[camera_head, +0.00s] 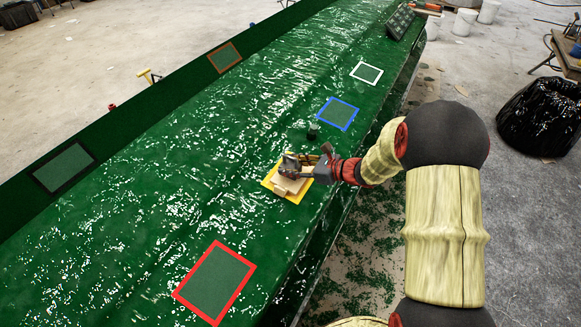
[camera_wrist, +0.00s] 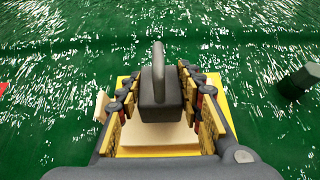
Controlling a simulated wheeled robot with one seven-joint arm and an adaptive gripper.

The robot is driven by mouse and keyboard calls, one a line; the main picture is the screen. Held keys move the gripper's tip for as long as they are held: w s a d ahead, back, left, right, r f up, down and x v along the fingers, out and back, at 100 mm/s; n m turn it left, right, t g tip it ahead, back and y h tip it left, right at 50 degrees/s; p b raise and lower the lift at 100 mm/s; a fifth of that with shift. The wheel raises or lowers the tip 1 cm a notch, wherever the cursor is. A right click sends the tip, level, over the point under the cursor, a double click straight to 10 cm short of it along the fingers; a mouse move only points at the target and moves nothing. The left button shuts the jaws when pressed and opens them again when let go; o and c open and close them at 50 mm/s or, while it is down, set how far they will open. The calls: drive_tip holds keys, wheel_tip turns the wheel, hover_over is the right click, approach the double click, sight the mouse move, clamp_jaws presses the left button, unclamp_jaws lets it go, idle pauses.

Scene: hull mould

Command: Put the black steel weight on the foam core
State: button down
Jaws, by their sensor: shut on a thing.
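The black steel weight (camera_wrist: 160,96) looks like a dark grey block with an upright handle, seen between my jaws in the wrist view. My gripper (camera_wrist: 159,84) is shut on it. In the head view the weight (camera_head: 291,163) is at the tip of my gripper (camera_head: 300,166). The pale beige foam core (camera_wrist: 160,137) is under the weight, inside the yellow frame; it also shows in the head view (camera_head: 288,186). The weight covers part of the foam core. I cannot tell whether the weight touches it or hangs just above.
The yellow frame (camera_head: 268,181) lies on the glossy green hull surface. A dark cylinder (camera_head: 313,131) stands close behind, also at the right of the wrist view (camera_wrist: 299,81). Blue (camera_head: 354,116), white (camera_head: 378,75) and red (camera_head: 240,253) frames lie bare around it.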

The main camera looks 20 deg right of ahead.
drive_tip(key=shift+r, duration=0.1)
drive_tip(key=shift+f, duration=0.3)
drive_tip(key=c, duration=1.2)
unclamp_jaws()
drive_tip(key=shift+f, duration=0.1)
